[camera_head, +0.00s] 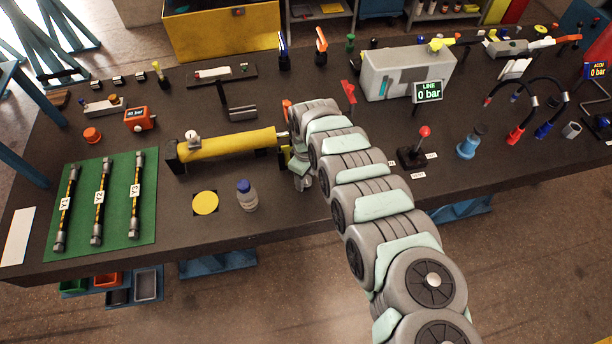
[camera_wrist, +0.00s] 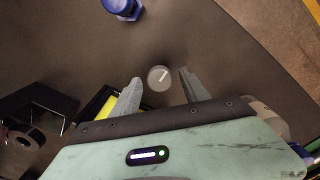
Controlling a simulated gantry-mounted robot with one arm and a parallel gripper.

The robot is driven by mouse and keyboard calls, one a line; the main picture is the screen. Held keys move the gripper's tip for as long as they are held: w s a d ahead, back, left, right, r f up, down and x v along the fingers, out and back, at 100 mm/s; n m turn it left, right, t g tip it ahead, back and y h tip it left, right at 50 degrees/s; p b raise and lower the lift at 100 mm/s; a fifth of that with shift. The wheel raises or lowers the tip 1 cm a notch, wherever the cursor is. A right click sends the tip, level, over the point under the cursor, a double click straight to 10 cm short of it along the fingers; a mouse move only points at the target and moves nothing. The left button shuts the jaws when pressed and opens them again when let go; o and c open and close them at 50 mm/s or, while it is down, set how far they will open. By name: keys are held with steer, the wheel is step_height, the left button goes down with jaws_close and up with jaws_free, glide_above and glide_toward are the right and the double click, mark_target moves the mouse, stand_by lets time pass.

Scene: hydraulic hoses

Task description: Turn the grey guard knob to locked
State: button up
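In the wrist view the grey round knob (camera_wrist: 159,78) shows from above, with a white pointer line that slants toward the upper right. My gripper (camera_wrist: 160,75) is open. Its two grey fingers stand on either side of the knob, with a visible gap on both sides. I cannot tell whether the fingertips reach down to the knob's height. In the head view my arm's end is beside the right end of the yellow cylinder (camera_head: 228,145), and I cannot make out the knob there. I see no readable lock marking by the knob.
A blue object (camera_wrist: 123,8) stands beyond the knob in the wrist view. In the head view a red-topped joystick (camera_head: 424,132) and a blue fitting (camera_head: 470,141) stand right of my arm.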

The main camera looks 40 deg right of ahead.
jaws_close()
stand_by(0.3)
steer(key=shift+r, duration=0.1)
steer(key=m+p, duration=0.2)
steer(key=m, duration=0.1)
steer(key=shift+m+p, duration=0.35)
steer(key=shift+m, duration=0.05)
steer(key=m+p, duration=0.1)
steer(key=m, duration=0.3)
steer(key=shift+m, duration=0.3)
steer(key=m, duration=0.4)
steer(key=shift+b, duration=0.35)
steer(key=m+b, duration=0.1)
steer(key=m, duration=0.4)
steer(key=shift+f+b, duration=0.2)
steer(key=shift+b, duration=0.1)
steer(key=shift+m, duration=0.4)
